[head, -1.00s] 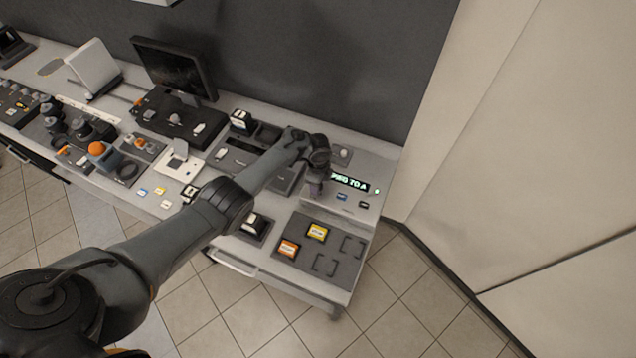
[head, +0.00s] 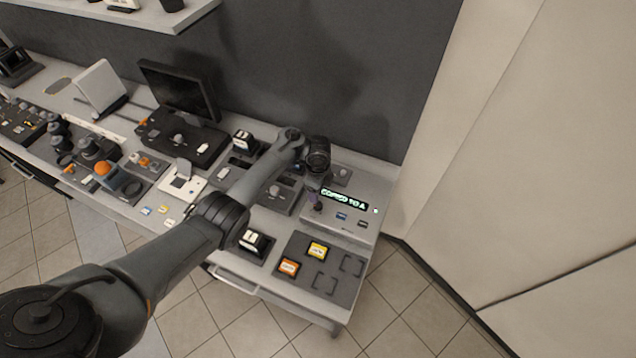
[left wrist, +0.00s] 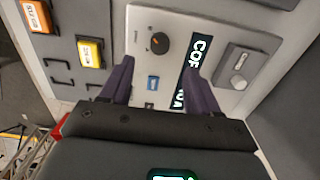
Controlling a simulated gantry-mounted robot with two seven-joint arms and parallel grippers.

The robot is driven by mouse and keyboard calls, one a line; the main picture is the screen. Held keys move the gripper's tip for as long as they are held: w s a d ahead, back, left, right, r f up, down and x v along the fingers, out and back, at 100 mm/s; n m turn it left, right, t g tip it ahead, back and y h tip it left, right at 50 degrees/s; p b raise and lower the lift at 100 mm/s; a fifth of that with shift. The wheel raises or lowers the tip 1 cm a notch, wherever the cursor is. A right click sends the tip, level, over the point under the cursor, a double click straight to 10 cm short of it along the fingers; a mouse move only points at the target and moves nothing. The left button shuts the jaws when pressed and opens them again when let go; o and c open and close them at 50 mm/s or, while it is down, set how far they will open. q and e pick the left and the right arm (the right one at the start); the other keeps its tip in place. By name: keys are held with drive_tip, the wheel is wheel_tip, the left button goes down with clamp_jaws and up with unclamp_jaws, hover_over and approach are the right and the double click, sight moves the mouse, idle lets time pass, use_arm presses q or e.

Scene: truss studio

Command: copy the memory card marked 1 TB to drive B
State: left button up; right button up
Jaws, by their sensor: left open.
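The copy station (head: 345,237) is a light panel with a dark knob (head: 318,206), a blue card-like piece (head: 341,216) and a dark slot (head: 363,223) in a row. Its display (head: 344,199) reads "COPIED TO A". In the left wrist view the knob (left wrist: 158,42) has an orange mark and the blue piece (left wrist: 153,83) lies between my fingers' lines of sight. My left gripper (left wrist: 158,68) is open and empty above the panel, apart from the knob; the arm partly hides it in the head view. I cannot read a 1 TB mark. My right gripper is out of view.
A grey box with a pale knob (head: 341,173) stands behind the display. A monitor (head: 180,90) and other consoles fill the bench leftward.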

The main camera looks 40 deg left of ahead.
use_arm(q)
wheel_tip(320, 180, up, 2)
drive_tip(key=shift+r, duration=0.1)
idle(0.5)
drive_tip(key=s+d+f+n+t+y+p, duration=0.25)
drive_tip(key=s+d+n, duration=0.45)
drive_tip(key=s, duration=0.5)
drive_tip(key=s+d+r+n+h+p, duration=0.1)
drive_tip(key=s+d+r+n, duration=0.2)
drive_tip(key=s+r, duration=0.4)
drive_tip(key=s+d+r+n+t+h+p, duration=0.1)
drive_tip(key=s+d+r+n+p, duration=0.1)
drive_tip(key=s+r, duration=0.6)
drive_tip(key=s+d+n, duration=0.1)
drive_tip(key=s+d, duration=0.1)
drive_tip(key=s, duration=0.2)
drive_tip(key=shift+d+r+h, duration=0.2)
drive_tip(key=shift+d+h, duration=0.15)
drive_tip(key=shift+d, duration=0.05)
